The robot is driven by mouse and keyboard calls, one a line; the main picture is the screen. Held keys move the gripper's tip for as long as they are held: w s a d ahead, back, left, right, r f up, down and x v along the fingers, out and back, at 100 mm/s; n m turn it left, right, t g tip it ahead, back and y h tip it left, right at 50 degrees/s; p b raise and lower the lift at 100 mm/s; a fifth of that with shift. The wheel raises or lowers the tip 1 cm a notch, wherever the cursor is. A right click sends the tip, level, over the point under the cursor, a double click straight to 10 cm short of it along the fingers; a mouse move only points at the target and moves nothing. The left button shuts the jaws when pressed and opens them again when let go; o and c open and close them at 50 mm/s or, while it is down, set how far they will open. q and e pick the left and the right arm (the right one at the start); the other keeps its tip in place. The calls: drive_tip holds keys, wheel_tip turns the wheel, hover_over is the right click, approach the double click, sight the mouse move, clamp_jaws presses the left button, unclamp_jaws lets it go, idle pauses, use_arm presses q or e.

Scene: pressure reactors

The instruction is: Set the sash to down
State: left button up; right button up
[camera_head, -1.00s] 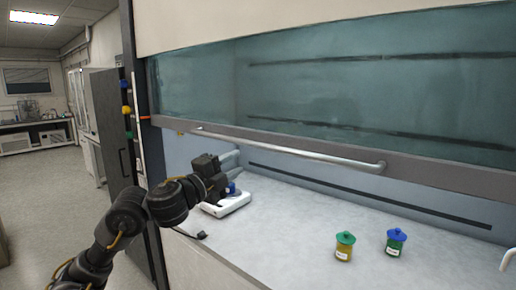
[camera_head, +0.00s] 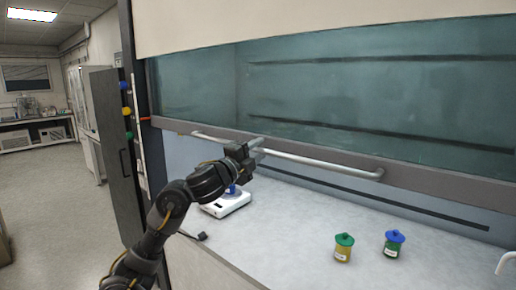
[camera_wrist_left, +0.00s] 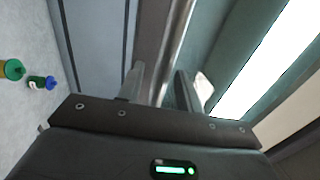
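The sash (camera_head: 350,95) of the fume hood is a wide glass pane, partly raised, with a gap between its grey bottom rail (camera_head: 440,180) and the worktop. A long pale bar handle (camera_head: 320,161) runs along the rail. My left gripper (camera_head: 257,147) is at the left half of the handle. In the left wrist view the gripper (camera_wrist_left: 160,85) is open, with one finger on each side of the handle (camera_wrist_left: 177,45). Space shows between fingers and bar; I cannot tell whether either touches it. My right gripper is not in view.
On the hood worktop (camera_head: 290,225) stand a white balance-like device (camera_head: 228,206), a green-lidded yellow jar (camera_head: 343,249) and a blue-lidded green jar (camera_head: 394,244). A dark cabinet (camera_head: 108,150) stands left of the hood. The floor at the left is clear.

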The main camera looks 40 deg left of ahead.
use_arm(q)
drive_tip(key=shift+w, duration=0.25)
clamp_jaws()
drive_tip(key=shift+f, duration=0.1)
